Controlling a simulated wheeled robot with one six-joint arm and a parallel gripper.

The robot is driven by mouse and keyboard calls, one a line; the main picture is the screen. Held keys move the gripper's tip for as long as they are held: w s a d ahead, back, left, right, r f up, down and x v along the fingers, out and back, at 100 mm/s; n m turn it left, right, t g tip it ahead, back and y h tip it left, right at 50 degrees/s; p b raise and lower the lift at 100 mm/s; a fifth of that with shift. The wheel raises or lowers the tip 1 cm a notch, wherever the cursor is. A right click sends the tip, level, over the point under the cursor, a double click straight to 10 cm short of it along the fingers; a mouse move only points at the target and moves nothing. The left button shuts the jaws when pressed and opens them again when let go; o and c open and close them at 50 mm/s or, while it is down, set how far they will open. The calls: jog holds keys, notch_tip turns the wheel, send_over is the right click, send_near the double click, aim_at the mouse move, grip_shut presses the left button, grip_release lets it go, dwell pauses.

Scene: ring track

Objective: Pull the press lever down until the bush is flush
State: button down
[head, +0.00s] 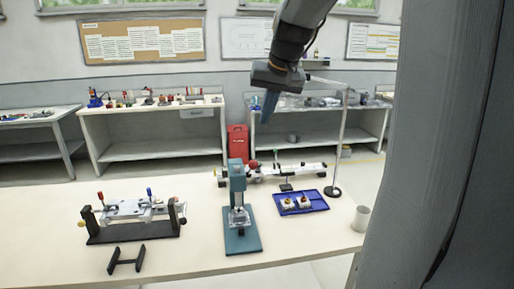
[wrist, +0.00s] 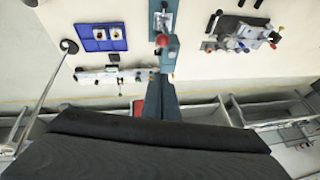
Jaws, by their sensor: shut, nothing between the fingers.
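The teal press (head: 237,184) stands upright on the table with a grey, partly clear block (head: 240,217) on its base. Its lever ends in a red knob (head: 254,164), beside the press head in the head view; the knob also shows in the wrist view (wrist: 162,40). The bush is too small to make out, so its depth cannot be told. My gripper (head: 268,116) is shut and empty, pointing down in the air above the knob in the picture, apart from it. Its blue-grey fingers show in the wrist view (wrist: 160,85).
A blue tray (head: 322,207) with two small parts and a thin stand (head: 336,189) are right of the press. A cup (head: 361,218) is at the right edge. A black-framed fixture (head: 133,232) and a black bracket (head: 126,262) are left. A rail device (head: 305,169) lies behind.

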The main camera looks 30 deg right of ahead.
jog(key=p, duration=0.4)
send_over(256, 162)
jog(key=w+d, duration=0.1)
notch_tip(256, 162, down, 9)
jog(key=shift+s+a+f+p, duration=0.15)
jog(key=shift+s+f+p, duration=0.05)
jog(key=shift+f, duration=0.35)
jog(key=shift+s+a+f+p, duration=0.1)
jog(key=shift+s+f+p, duration=0.1)
jog(key=shift+f, duration=0.35)
jog(key=shift+a+f, duration=0.1)
jog(key=shift+f, duration=0.55)
jog(key=shift+a+f, duration=0.1)
